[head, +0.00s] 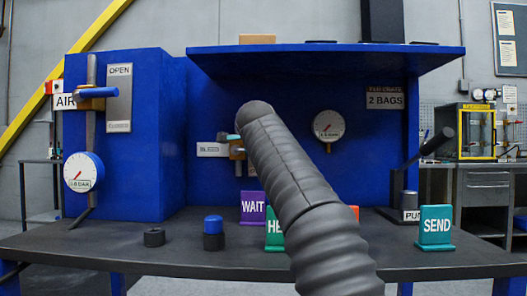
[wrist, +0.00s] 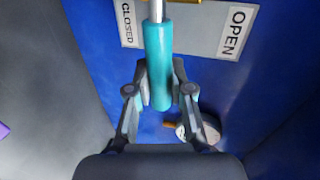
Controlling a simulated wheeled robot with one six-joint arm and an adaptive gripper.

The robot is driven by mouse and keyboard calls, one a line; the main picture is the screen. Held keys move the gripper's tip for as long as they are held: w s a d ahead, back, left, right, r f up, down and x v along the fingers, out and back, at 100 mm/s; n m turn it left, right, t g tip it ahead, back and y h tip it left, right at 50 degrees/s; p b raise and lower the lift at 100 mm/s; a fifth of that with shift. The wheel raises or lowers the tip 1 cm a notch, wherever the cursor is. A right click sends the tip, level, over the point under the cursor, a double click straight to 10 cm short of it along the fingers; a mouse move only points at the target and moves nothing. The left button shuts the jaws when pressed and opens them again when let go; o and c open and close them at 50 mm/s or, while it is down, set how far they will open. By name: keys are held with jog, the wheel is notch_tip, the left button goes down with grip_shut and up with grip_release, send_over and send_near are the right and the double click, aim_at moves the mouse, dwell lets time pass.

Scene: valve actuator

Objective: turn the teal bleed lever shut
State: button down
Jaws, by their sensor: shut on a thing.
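The teal bleed lever (wrist: 158,48) shows in the wrist view as a thick teal grip on a metal rod. My gripper (wrist: 160,86) is shut on the lower part of the grip, one finger on each side. Behind it is a label plate with CLOSED (wrist: 127,22) at the left and OPEN (wrist: 236,32) at the right; the lever crosses between the two words. In the head view my arm hides my gripper and most of the lever; a small teal bit (head: 233,137) shows beside the BLEED plate (head: 212,149).
A round gauge (head: 328,126) is on the blue panel right of my arm. WAIT (head: 253,208), a partly hidden green sign (head: 274,236) and SEND (head: 436,228) stand on the dark bench (head: 180,262). A blue shelf (head: 330,62) overhangs the panel.

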jog(key=shift+f+m, duration=0.3)
jog(key=c, duration=1)
grip_release()
jog(key=v, duration=1.2)
